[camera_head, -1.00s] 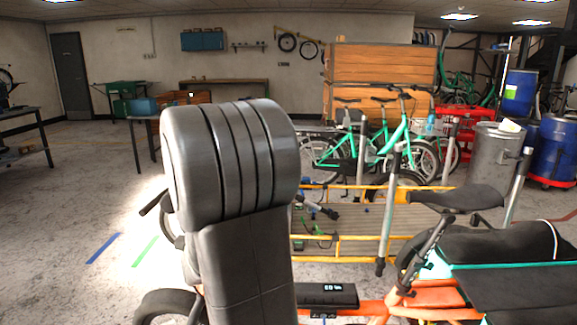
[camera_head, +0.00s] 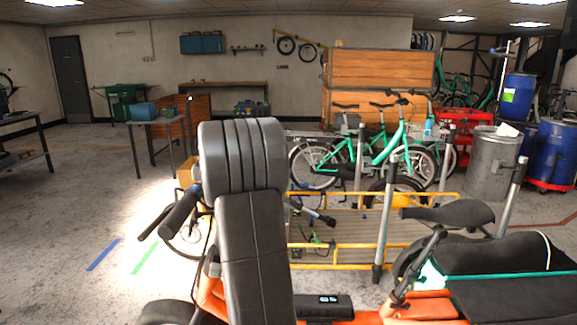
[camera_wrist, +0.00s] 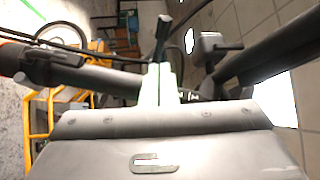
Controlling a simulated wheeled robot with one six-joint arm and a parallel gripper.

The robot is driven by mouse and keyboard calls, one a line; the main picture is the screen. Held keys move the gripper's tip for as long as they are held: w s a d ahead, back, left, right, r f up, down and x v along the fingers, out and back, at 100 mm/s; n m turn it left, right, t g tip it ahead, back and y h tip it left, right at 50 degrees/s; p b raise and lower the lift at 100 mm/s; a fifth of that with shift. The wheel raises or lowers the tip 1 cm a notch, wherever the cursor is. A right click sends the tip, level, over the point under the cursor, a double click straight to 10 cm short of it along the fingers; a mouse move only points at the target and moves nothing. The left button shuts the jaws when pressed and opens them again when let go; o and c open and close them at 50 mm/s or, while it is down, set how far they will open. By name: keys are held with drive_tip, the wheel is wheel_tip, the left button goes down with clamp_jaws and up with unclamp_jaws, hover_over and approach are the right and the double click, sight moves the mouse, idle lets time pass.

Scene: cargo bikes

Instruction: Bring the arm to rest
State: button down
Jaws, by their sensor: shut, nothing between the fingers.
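My grey arm (camera_head: 255,240) stands upright in the middle of the head view, with its thick rounded joint (camera_head: 243,160) at the top. It hides part of an orange cargo bike (camera_head: 425,303). My gripper is not clear in the head view. In the wrist view its grey body fills the bottom edge, and my gripper (camera_wrist: 160,68) shows beyond it as narrow, closed fingers with nothing held. Dark bars show on both sides of it in the wrist view; whether any touches my gripper I cannot tell.
A black handlebar grip (camera_head: 180,209) lies close left of my arm. A yellow-railed cargo bed (camera_head: 345,266), a black saddle (camera_head: 447,213) and upright grey posts (camera_head: 385,225) stand to the right. Green bikes (camera_head: 385,145) are behind. The floor at left is open.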

drive_tip(key=n+g+y, duration=0.1)
drive_tip(key=d+n+g+y, duration=0.1)
drive_tip(key=n+y, duration=0.1)
drive_tip(key=shift+w+d+f+g, duration=0.2)
drive_tip(key=shift+w+f+g, duration=0.05)
drive_tip(key=shift+w+g, duration=0.15)
drive_tip(key=shift+r, duration=0.1)
idle(0.4)
